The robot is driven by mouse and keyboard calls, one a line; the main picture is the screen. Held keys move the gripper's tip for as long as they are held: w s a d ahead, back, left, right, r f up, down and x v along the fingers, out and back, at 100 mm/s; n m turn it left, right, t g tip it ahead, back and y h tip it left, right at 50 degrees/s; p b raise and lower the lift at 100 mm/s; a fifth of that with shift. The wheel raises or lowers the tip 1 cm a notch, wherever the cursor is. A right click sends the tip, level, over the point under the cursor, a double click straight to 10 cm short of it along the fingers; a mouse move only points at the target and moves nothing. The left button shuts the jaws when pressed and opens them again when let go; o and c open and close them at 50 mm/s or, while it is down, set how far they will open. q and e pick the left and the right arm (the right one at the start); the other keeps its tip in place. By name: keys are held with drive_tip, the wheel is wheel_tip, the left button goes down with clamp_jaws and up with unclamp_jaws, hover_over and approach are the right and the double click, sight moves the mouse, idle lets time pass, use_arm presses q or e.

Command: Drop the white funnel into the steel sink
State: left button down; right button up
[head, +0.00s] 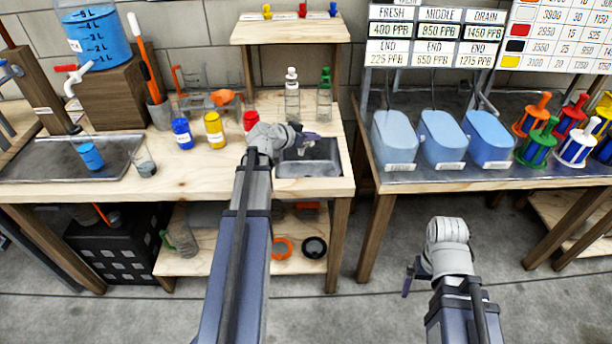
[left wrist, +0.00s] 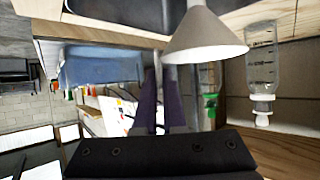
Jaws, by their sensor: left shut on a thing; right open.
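The white funnel (left wrist: 205,38) shows in the left wrist view at the fingertips of my left gripper (left wrist: 160,85), which is shut on its edge. In the head view my left gripper (head: 308,138) is over the back part of the steel sink (head: 312,170), and the funnel is mostly hidden there. The sink is set into the wooden bench at its right end, and its visible floor looks empty. My right gripper (head: 408,276) is open and empty, low over the floor in front of the right bench.
A clear bottle (head: 292,100) and a green-capped bottle (head: 325,95) stand just behind the sink. Red (head: 251,121), yellow (head: 214,130) and blue (head: 182,131) containers stand to its left. Blue tanks (head: 443,138) sit on the right bench.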

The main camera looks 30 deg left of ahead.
sight(311, 146)
use_arm(q)
drive_tip(key=shift+f+b, duration=2)
drive_tip(key=shift+f, duration=0.4)
use_arm(e)
wheel_tip(311, 146, down, 5)
drive_tip(key=shift+r, duration=0.15)
use_arm(q)
drive_tip(key=shift+r, duration=0.1)
drive_tip(key=c, duration=0.9)
unclamp_jaws()
drive_tip(key=shift+s, duration=0.1)
use_arm(e)
drive_tip(key=shift+r, duration=0.1)
use_arm(q)
drive_tip(key=p+v, duration=0.3)
drive_tip(key=v, duration=0.4)
drive_tip(key=shift+s+r+p, duration=0.15)
drive_tip(key=shift+s+p, duration=0.15)
drive_tip(key=shift+p, duration=0.1)
use_arm(e)
wheel_tip(311, 146, up, 4)
drive_tip(key=shift+f, duration=0.2)
